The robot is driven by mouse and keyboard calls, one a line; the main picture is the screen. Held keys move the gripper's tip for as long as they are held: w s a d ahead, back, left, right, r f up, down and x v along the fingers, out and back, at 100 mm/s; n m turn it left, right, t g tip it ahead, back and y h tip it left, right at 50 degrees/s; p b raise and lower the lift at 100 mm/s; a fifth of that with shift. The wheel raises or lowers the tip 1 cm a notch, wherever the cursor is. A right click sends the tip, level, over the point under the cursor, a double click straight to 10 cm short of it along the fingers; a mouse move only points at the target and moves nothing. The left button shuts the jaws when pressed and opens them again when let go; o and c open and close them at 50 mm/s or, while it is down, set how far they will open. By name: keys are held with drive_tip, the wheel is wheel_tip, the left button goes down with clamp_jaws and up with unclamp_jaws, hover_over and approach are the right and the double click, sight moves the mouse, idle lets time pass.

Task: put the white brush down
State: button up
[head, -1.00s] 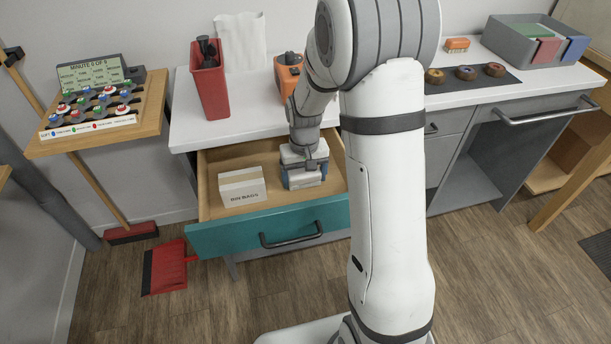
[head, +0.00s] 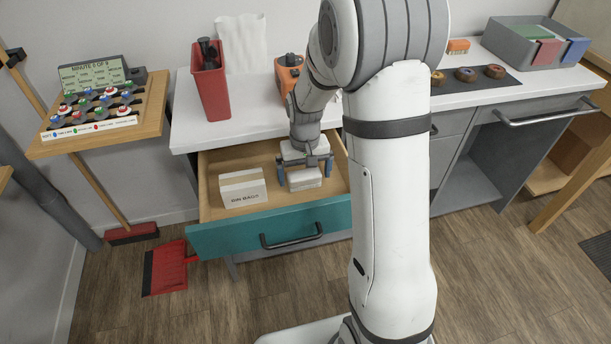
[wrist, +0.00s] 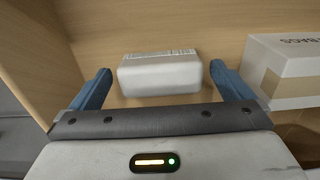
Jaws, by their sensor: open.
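The white brush (head: 305,179) lies in the open drawer (head: 260,237), below my gripper (head: 304,172). In the wrist view, the white brush (wrist: 160,74) is a pale rounded block resting on the wooden drawer floor. My gripper (wrist: 160,88) is open, with one blue finger on each side of it. Gaps show between the brush and both fingers. The wrist and the gripper body hide part of the brush from above in the head view.
A white bin-bags box (head: 243,189) stands in the drawer left of the brush; the wrist view shows it close to a finger. The counter above holds a red container (head: 211,88) and an orange object (head: 288,75). The drawer's front left is bare.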

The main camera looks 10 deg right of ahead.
sight(305, 175)
wheel_tip(305, 175, up, 10)
drive_tip(key=p, duration=0.1)
drive_tip(key=s+r+t, duration=0.1)
drive_tip(key=s+r, duration=0.2)
drive_tip(key=s, duration=0.7)
drive_tip(key=s+r+t, duration=0.1)
drive_tip(key=s+r, duration=0.1)
drive_tip(key=s, duration=0.8)
drive_tip(key=shift+s+r, duration=0.25)
drive_tip(key=shift+r, duration=0.15)
drive_tip(key=shift+r, duration=0.1)
wheel_tip(305, 175, up, 9)
drive_tip(key=p, duration=0.8)
drive_tip(key=shift+s+t, duration=0.15)
drive_tip(key=shift+t, duration=0.15)
